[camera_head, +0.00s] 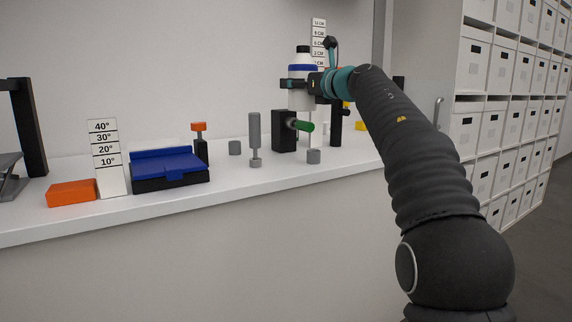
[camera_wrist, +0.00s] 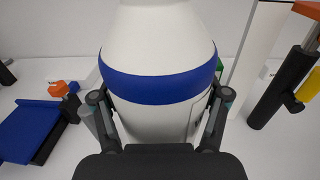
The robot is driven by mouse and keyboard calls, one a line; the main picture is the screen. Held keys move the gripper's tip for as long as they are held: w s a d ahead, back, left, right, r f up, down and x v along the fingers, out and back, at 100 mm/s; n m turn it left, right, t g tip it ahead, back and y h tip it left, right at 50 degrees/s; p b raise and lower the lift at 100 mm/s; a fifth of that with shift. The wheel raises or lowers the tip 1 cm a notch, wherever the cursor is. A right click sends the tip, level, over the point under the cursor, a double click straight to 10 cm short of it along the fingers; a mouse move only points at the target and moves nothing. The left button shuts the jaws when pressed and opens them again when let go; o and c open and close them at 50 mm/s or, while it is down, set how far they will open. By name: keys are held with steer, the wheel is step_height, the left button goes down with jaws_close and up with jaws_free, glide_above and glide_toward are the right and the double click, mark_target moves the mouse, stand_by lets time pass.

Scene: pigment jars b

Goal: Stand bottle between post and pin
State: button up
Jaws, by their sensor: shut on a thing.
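The white bottle (camera_head: 300,71) has a blue band and a black cap. It is upright in my gripper (camera_head: 295,84), apparently raised above the counter. In the wrist view the bottle (camera_wrist: 160,82) fills the middle, with the fingers of my gripper (camera_wrist: 160,100) on both sides of it. A grey post (camera_head: 254,132) with a thin neck stands on the counter, left of and below the bottle. A green pin (camera_head: 303,126) sticks out sideways from a black block (camera_head: 284,132), below the bottle. I cannot tell for sure which parts the task calls post and pin.
A blue-lidded case (camera_head: 170,165), an orange block (camera_head: 72,193) and an angle card (camera_head: 106,160) are at left. A height scale (camera_head: 318,28) rises behind the bottle.

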steer(key=shift+n+g+y, duration=0.7)
steer(key=shift+y, duration=0.2)
steer(key=shift+w+a+f+b, duration=0.15)
steer(key=shift+a+f+b, duration=0.75)
steer(key=shift+f, duration=1.45)
steer(key=shift+w+a+f+b, duration=0.2)
steer(key=shift+a+f+b, duration=0.75)
steer(key=shift+f, duration=1.4)
steer(key=shift+w+a+f+b, duration=0.15)
steer(key=shift+a+f+b, duration=0.45)
steer(key=shift+a+f, duration=1.2)
steer(key=shift+d+f, duration=0.6)
steer(key=shift+f, duration=0.15)
steer(key=o, duration=0.9)
steer(key=shift+r, duration=0.2)
